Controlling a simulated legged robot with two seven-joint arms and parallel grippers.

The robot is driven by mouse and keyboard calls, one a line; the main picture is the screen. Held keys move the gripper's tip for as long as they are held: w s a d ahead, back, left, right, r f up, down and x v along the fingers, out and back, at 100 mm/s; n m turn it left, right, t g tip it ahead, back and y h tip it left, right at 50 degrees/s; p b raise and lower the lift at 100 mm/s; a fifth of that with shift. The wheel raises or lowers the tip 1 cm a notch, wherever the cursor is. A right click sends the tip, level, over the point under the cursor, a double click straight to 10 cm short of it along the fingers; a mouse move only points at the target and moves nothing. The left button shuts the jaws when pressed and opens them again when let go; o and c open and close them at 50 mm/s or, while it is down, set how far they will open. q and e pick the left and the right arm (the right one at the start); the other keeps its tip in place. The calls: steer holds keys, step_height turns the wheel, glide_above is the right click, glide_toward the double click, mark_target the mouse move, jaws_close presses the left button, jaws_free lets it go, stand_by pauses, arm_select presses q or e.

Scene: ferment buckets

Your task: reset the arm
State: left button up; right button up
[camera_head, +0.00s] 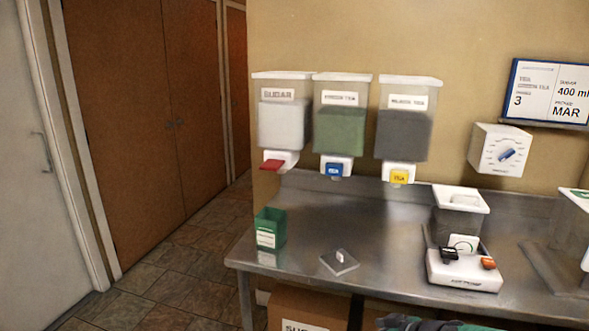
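A steel counter (330,215) stands against the wall. Above it hang three dispensers: a sugar one (282,122) with a red lever, one with green contents (341,130) and a blue lever, and one with dark contents (403,133) and a yellow lever. A small green box (270,228) stands at the counter's left end. A flat square piece with a small knob (339,262) lies near the front edge.
A white-based device (464,272) with black and orange controls stands right of centre, before a white-topped container (460,199). A dial box (499,150) and sign (549,92) are on the wall. Cardboard boxes (306,309) sit below. Floor (170,270) at left is clear.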

steer(key=s+d+f+m+g+h, duration=0.1)
steer(key=s+f+m+g+h, duration=0.25)
steer(key=s, duration=0.95)
steer(key=s+d+f+m+g+h, duration=0.15)
steer(key=s+f, duration=0.35)
steer(key=s, duration=0.7)
arm_select(q)
steer(key=w+p+v, duration=0.3)
steer(key=p+v, duration=1)
steer(key=shift+s+d+r+p, duration=0.2)
steer(key=shift+d+r+p, duration=0.25)
steer(key=shift+r, duration=0.25)
arm_select(e)
step_height(320, 180, up, 14)
steer(key=h, duration=0.1)
steer(key=shift+s+d+m+g, duration=0.3)
steer(key=shift+s, duration=0.15)
arm_select(q)
steer(key=shift+d, duration=0.15)
arm_select(e)
steer(key=shift+d+f, duration=0.1)
steer(key=shift+d, duration=0.05)
